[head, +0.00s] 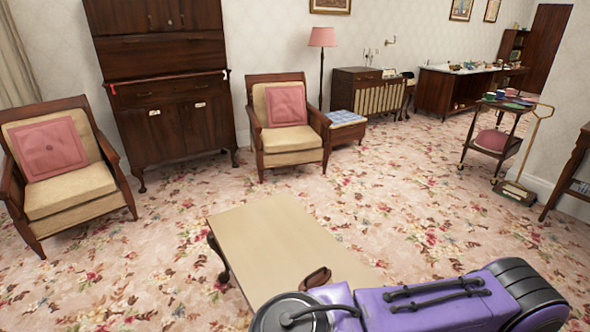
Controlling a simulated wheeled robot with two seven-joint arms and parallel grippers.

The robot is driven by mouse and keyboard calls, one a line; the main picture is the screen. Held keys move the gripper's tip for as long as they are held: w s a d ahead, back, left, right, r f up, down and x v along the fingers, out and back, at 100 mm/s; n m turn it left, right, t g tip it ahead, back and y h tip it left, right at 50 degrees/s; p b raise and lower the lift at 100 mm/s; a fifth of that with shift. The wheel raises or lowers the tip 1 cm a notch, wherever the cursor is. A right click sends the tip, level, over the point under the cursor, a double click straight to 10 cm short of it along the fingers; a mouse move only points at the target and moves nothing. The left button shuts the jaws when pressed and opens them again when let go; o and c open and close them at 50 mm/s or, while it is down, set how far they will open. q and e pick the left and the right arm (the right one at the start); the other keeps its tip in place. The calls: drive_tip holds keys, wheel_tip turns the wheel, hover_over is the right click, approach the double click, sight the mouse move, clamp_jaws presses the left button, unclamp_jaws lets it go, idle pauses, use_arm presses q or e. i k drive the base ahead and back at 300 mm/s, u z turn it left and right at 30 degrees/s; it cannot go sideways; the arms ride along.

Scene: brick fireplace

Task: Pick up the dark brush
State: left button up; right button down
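A small dark brown object (316,278), which may be the dark brush, lies on the low table (265,232) in the head view. It is close to the table's near side, just beyond a purple and black arm link of mine, and its lower part seems hidden by that link. I cannot make out bristles or a handle. Neither of my grippers is in view.
Two armchairs (68,188) (281,137) with pink cushions stand beyond the table, with a dark cabinet (165,120) between them. A trolley (490,140) stands at the right. The flowered carpet (400,215) around the table is clear.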

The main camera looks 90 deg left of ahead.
sight(322, 277)
drive_tip(key=z, duration=3.15)
drive_tip(key=k, duration=0.4)
drive_tip(key=u, duration=0.5)
